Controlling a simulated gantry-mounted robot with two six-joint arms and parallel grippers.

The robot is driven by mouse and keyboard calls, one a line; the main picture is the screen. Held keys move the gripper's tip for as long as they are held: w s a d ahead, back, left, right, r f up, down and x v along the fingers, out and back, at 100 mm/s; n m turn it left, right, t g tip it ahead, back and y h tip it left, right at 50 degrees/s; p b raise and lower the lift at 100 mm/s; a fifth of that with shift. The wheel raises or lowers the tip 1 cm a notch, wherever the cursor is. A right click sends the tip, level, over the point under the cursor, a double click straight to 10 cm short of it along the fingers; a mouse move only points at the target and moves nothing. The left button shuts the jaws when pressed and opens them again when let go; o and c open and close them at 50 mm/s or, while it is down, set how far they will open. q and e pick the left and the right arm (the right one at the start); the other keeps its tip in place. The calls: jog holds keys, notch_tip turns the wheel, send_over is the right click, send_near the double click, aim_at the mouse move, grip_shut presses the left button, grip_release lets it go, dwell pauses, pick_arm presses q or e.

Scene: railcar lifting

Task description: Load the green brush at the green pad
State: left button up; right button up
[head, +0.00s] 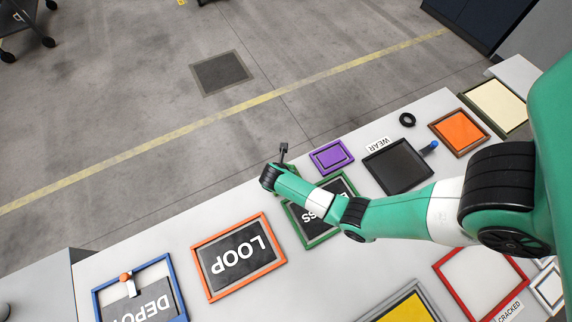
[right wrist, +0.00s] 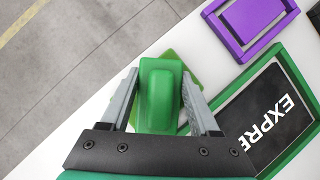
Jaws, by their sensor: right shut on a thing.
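My right gripper (right wrist: 160,92) is shut on a green block-like thing, which I take as the green brush (right wrist: 160,100). One finger lies on each side of it. A flat, turned green patch, likely the green pad (right wrist: 182,60), shows just beneath and around the brush on the white table. I cannot tell whether the brush touches it. My left gripper is out of view.
The green-framed EXPRESS tray (right wrist: 265,112) and purple frame (right wrist: 252,25) lie close right of the gripper. The orange-framed LOOP tray (head: 240,257), blue-framed DEPOT tray (head: 180,300), dark tray (head: 397,168) and black ring (head: 407,119) are also on the table. Floor lies beyond its edge.

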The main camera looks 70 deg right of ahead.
jog(key=shift+f+b, duration=0.35)
jog(key=shift+f, duration=0.2)
dwell(0.5)
jog(key=shift+f, duration=0.1)
dwell(1.2)
notch_tip(320, 180, up, 7)
jog(key=p, duration=0.8)
jog(key=shift+s+d, duration=0.1)
